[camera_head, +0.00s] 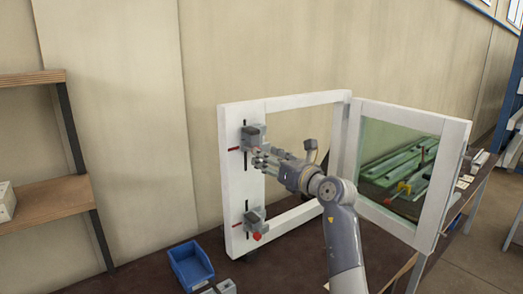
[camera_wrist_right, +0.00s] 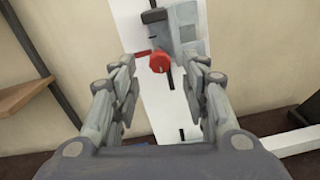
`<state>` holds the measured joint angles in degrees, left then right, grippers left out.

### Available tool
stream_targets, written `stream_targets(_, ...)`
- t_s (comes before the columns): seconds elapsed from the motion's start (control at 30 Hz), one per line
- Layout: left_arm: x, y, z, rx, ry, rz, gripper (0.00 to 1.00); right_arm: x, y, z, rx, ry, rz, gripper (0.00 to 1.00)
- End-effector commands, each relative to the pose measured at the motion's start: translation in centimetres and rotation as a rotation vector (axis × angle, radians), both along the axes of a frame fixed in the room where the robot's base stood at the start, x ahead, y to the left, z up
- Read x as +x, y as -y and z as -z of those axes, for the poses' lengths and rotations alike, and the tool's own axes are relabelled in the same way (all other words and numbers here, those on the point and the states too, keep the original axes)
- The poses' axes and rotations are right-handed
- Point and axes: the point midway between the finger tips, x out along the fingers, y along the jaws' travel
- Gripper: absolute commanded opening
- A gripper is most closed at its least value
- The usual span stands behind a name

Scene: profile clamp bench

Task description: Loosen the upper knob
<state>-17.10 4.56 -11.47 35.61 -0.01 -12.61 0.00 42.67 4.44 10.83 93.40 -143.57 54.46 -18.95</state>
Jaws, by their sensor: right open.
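A white frame (camera_head: 235,190) stands upright on the bench, with an upper clamp (camera_head: 250,132) and a lower clamp (camera_head: 253,217) on its left post. The upper clamp also shows in the right wrist view (camera_wrist_right: 186,28), with its red upper knob (camera_wrist_right: 159,62) facing me. In the head view my gripper hides most of this knob. The lower knob (camera_head: 257,236) is red. My right gripper (camera_head: 261,159) is open just in front of the upper clamp. In the wrist view its fingers (camera_wrist_right: 164,68) lie on either side of the knob, with gaps visible. My left gripper is out of view.
A blue bin (camera_head: 190,266) sits on the dark bench (camera_head: 135,277) at the front left. A glazed white sash (camera_head: 437,190) stands open at the right of the frame. A wooden shelf (camera_head: 50,197) stands at the left.

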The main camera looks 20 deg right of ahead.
Motion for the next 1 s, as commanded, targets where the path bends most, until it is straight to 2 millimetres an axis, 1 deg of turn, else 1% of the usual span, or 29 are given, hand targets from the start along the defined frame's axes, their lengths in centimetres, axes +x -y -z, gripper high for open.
stream_targets(0.03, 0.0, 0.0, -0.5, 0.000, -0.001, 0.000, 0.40, 0.7, -0.3, -0.2, 0.004, -0.002, -0.002, 0.42)
stream_targets(0.1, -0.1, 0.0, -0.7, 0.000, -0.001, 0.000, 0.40, 1.5, -0.5, -0.2, 0.002, -0.001, -0.001, 0.42)
stream_targets(0.3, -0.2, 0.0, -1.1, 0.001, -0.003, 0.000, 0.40, 2.8, -1.0, -0.1, 0.002, 0.000, -0.001, 0.42)
stream_targets(0.67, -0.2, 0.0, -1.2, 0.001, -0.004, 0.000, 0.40, 3.2, -1.1, 0.0, 0.000, 0.001, 0.000, 0.42)
stream_targets(0.7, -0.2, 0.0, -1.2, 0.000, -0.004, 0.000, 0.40, 3.2, -1.1, 0.0, 0.000, 0.001, 0.000, 0.37)
stream_targets(0.87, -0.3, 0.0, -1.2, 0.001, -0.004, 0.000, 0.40, 3.2, -1.1, 0.0, 0.000, 0.001, -0.001, 0.01)
stream_targets(1.0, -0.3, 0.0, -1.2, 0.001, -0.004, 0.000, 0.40, 3.1, -1.1, 0.0, 0.000, 0.001, 0.000, 0.00)
